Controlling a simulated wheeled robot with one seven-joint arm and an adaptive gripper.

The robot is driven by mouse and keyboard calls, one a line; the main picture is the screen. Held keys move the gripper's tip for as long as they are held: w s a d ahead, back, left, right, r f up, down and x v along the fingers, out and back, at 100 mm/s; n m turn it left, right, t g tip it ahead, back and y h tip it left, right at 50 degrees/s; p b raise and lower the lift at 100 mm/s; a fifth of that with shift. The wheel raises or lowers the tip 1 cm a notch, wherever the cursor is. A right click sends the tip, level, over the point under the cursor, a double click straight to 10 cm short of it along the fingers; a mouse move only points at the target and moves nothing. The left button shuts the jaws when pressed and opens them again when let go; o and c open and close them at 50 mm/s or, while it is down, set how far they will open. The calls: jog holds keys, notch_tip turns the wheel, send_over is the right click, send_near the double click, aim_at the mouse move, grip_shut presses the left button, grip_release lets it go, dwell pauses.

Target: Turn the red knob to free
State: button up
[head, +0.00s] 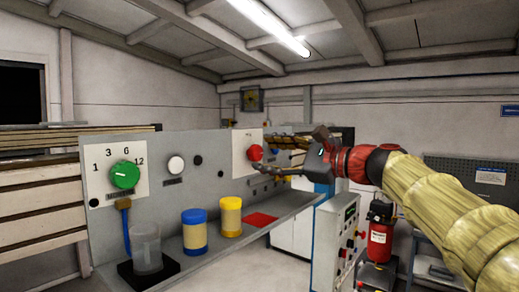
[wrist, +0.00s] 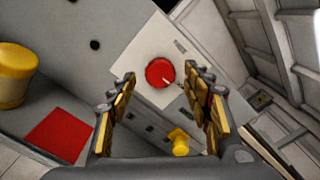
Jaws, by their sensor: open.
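The red knob (head: 255,153) sits on a white plate (head: 241,142) on the grey panel's right part. In the wrist view the knob (wrist: 160,73) is round, with a pale pointer mark at its lower right. My gripper (head: 262,168) reaches in from the right, close to the knob in the head view. In the wrist view my gripper (wrist: 163,84) is open, its two yellow-padded fingers apart on either side of the knob's line of sight. Nothing is between them. Contact with the knob does not show. The lettering on the plate is too small to read.
A green knob (head: 124,175) and white button (head: 176,165) are on the panel at left. A shelf (head: 283,212) below carries a glass beaker (head: 146,247), a blue-lidded jar (head: 194,233), a yellow-lidded jar (head: 230,218) and a red square (head: 261,219). A yellow fitting (wrist: 180,141) shows below the knob.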

aim_at(255, 152)
jog(key=shift+p+x, duration=0.3)
jog(key=shift+x, duration=1.15)
jog(key=shift+c, duration=0.8)
jog(key=c, duration=1)
